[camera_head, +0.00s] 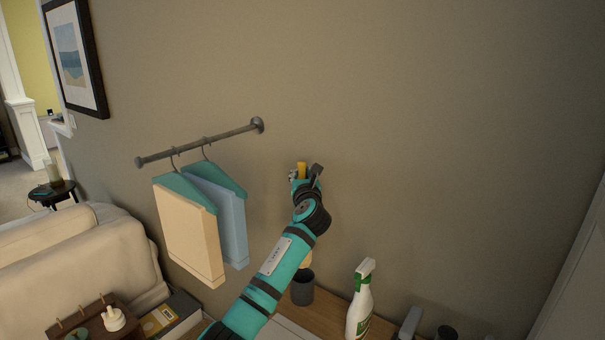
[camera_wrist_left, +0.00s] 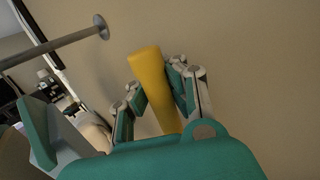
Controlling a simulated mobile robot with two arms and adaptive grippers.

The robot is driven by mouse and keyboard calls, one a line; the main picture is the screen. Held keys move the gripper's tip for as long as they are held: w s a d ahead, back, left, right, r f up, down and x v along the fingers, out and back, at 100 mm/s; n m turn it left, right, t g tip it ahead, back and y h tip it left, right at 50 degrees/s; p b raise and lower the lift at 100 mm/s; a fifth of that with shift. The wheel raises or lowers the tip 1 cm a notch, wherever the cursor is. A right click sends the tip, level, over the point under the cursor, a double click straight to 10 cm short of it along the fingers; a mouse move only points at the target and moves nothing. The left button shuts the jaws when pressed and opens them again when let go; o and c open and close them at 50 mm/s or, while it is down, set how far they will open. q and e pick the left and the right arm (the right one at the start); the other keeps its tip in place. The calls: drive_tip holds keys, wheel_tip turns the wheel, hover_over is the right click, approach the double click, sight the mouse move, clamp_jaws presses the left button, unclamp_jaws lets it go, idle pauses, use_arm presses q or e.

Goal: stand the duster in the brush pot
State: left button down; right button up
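The duster shows as a yellow handle (camera_head: 302,169) rising from my left gripper (camera_head: 305,178) in the head view. In the left wrist view the handle (camera_wrist_left: 153,88) stands between the two fingers of the left gripper (camera_wrist_left: 157,92), which are closed around it. A small pale yellow part (camera_head: 306,259) shows beside my left forearm, directly above the pot; it looks like the duster's lower end. The brush pot (camera_head: 302,288) is a dark grey cup standing on the wooden surface below the gripper. My forearm hides the duster's middle, and I cannot tell whether its tip is inside the pot.
A white spray bottle (camera_head: 360,301) stands right of the pot. A grey object (camera_head: 410,322) is farther right. A wall rail (camera_head: 205,145) with hangers holding a cream cloth (camera_head: 188,232) and a blue cloth (camera_head: 228,215) is to the left. A sofa (camera_head: 80,255) stands at left.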

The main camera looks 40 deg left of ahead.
use_arm(q)
drive_tip(key=f+b, duration=0.4)
drive_tip(key=f, duration=0.1)
drive_tip(key=shift+s+d+f, duration=0.1)
drive_tip(key=shift+s+d, duration=0.1)
drive_tip(key=shift+f+b, duration=0.3)
drive_tip(key=shift+f, duration=0.3)
drive_tip(key=shift+w+f+b, duration=0.1)
drive_tip(key=shift+f+b, duration=0.25)
drive_tip(key=shift+f, duration=0.85)
drive_tip(key=shift+f+b, duration=0.2)
drive_tip(key=shift+b, duration=0.1)
use_arm(e)
wheel_tip(320, 180, down, 6)
drive_tip(key=w+a, duration=0.1)
drive_tip(key=w, duration=0.1)
drive_tip(key=shift+w+a+f+t, duration=0.15)
drive_tip(key=shift+a+f+t, duration=0.1)
drive_tip(key=shift+t, duration=0.05)
drive_tip(key=shift+d, duration=0.35)
